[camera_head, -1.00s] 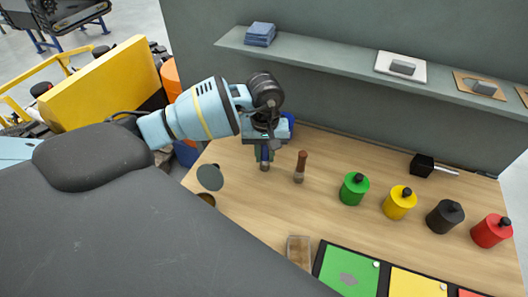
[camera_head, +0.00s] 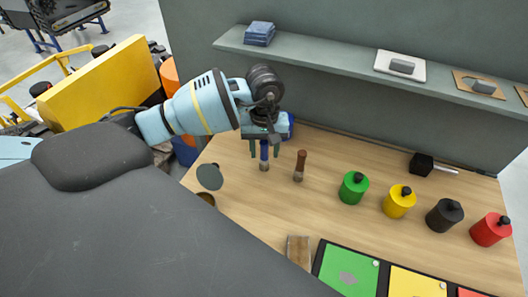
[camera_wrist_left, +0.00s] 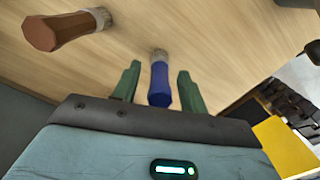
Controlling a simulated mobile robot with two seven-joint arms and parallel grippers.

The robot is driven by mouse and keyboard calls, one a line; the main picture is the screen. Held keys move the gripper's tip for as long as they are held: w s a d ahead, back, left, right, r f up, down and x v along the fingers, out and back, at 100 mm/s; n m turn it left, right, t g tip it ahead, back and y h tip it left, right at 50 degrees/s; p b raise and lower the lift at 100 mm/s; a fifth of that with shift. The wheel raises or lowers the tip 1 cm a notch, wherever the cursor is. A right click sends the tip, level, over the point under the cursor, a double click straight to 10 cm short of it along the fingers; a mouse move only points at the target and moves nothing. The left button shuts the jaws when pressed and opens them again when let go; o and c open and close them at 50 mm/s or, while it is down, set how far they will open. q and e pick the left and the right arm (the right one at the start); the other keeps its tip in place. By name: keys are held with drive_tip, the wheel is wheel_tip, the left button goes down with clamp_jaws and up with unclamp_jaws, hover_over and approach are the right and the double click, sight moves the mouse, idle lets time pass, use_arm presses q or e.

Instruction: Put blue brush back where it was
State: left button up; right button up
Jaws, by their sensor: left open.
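The blue brush (camera_head: 264,154) stands upright, bristles down, on the wooden table at the left, beside a brown-handled brush. My left gripper (camera_head: 265,152) is open above it, with its green fingers on either side of the blue handle. In the left wrist view the blue brush (camera_wrist_left: 159,82) shows between the two open fingers (camera_wrist_left: 156,85), with a gap on each side. My right gripper is in neither view.
The brown brush (camera_head: 300,165) stands close to the right of the blue one. Green (camera_head: 353,188), yellow (camera_head: 399,201), black (camera_head: 444,215) and red (camera_head: 491,230) pots line the table further right. A grey shelf (camera_head: 340,62) runs along the back wall.

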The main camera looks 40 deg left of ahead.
use_arm(q)
wheel_tip(320, 180, up, 11)
drive_tip(key=shift+w+a+f, duration=0.1)
drive_tip(key=shift+f, duration=0.1)
drive_tip(key=shift+f, duration=0.1)
idle(0.4)
